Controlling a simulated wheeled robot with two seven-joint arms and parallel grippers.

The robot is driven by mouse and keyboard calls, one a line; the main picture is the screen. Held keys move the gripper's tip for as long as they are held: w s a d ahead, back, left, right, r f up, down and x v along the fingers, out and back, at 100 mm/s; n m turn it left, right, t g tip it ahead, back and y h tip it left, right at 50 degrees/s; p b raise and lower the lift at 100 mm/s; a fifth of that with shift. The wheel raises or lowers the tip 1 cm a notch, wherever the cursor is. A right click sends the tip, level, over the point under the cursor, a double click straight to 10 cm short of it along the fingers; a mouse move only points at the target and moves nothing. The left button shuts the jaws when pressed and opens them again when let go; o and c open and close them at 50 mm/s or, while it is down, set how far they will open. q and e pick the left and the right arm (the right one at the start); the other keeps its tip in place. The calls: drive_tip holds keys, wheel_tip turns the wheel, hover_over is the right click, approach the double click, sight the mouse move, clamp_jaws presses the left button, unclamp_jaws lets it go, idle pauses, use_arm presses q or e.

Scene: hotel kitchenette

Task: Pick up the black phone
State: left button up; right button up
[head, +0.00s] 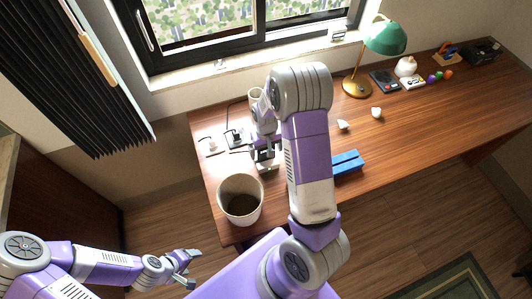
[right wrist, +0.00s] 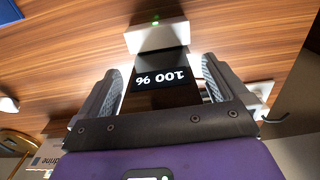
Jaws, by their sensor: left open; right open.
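In the head view my right gripper (head: 264,156) is over the left part of the desk, and the phone is mostly hidden there. My left gripper (head: 187,268) is open and empty, low and left of the desk.
A white bin (head: 240,212) stands at the desk's near left edge. A blue box (head: 347,160) lies right of my right arm. A green lamp (head: 385,38) and small items stand further right on the wooden desk (head: 430,100). The desk's middle is mostly clear.

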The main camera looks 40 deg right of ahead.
drive_tip(key=shift+r, duration=0.1)
drive_tip(key=c, duration=1.3)
wheel_tip(320, 180, up, 10)
drive_tip(key=shift+p, duration=1)
